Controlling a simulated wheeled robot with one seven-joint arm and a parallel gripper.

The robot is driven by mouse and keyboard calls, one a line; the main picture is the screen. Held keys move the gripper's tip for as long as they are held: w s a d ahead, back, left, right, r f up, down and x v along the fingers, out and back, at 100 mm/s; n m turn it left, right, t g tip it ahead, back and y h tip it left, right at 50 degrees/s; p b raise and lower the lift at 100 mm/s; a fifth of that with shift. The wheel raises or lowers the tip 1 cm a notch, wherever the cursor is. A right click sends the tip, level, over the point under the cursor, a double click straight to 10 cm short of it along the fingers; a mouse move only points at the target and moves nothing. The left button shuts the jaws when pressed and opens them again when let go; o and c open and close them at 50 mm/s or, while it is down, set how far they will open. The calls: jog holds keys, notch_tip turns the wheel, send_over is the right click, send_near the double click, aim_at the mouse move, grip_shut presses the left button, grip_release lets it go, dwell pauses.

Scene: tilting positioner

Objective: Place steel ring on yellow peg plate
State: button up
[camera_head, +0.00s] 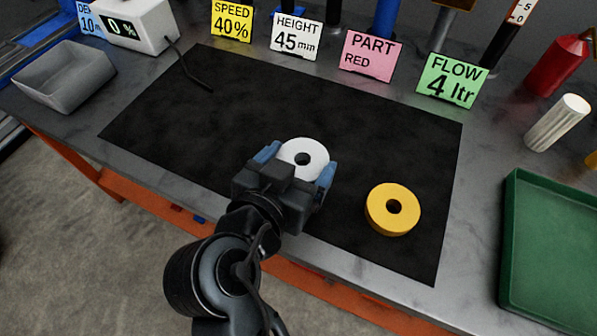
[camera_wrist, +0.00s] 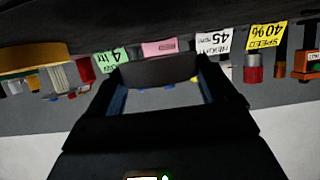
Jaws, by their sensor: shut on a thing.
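A pale, round steel ring (camera_head: 310,147) with a dark centre hole sits between the blue fingers of my gripper (camera_head: 297,163), which is shut on it over the black mat. In the wrist view the ring (camera_wrist: 158,70) is a dark, shaded disc edge between the fingers. A thick yellow disc (camera_head: 378,218) with a dark round centre lies on the mat to the right of my gripper and a little nearer. I cannot make out a raised peg on it. It also shows at the left of the wrist view (camera_wrist: 30,58). The ring and the yellow disc are apart.
The black mat (camera_head: 200,120) is mostly clear. A grey bin (camera_head: 65,75) is at the left, a green tray (camera_head: 550,250) at the right. Several label cards, such as the pink PART RED card (camera_head: 370,55), line the back. A metal cylinder (camera_head: 557,122) lies at right.

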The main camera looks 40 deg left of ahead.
jog(key=shift+f, duration=1.6)
jog(key=shift+f, duration=0.1)
jog(key=shift+f, duration=0.1)
jog(key=o, duration=1.5)
jog(key=shift+f, duration=0.1)
jog(key=shift+c, duration=0.2)
jog(key=v, duration=0.5)
jog(key=b+v, duration=0.1)
jog(key=v, duration=0.1)
jog(key=shift+d+r, duration=0.1)
jog(key=shift+r, duration=0.3)
jog(key=shift+s, duration=0.2)
jog(key=shift+f+b, duration=0.15)
jog(key=shift+b, duration=0.4)
